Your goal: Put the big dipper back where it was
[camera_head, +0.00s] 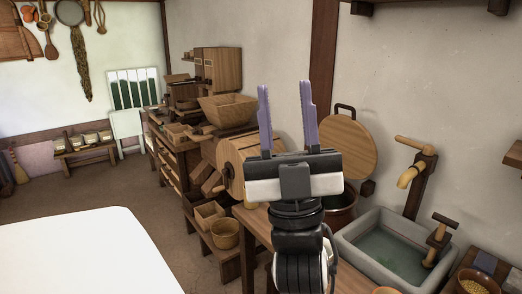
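My gripper (286,100) is raised in the middle of the view with its two purple fingers wide apart. Nothing is between the fingers. I cannot pick out the big dipper for certain. A wooden long-handled utensil (50,47) hangs on the far left wall, too small to tell whether it is a dipper. A stone basin (350,236) with greenish water is at the right, below a wooden tap (410,176). A dark pot (341,215) is partly hidden behind my gripper, in front of a round wooden lid (347,147) with a dark handle.
A wooden drum-like box (237,165) and a trough (228,109) stand left of my gripper. Shelves with boxes line the wall behind. A small tub (225,233) is low at the left. A bowl of grain (474,284) is at lower right. Open floor (150,205) lies left.

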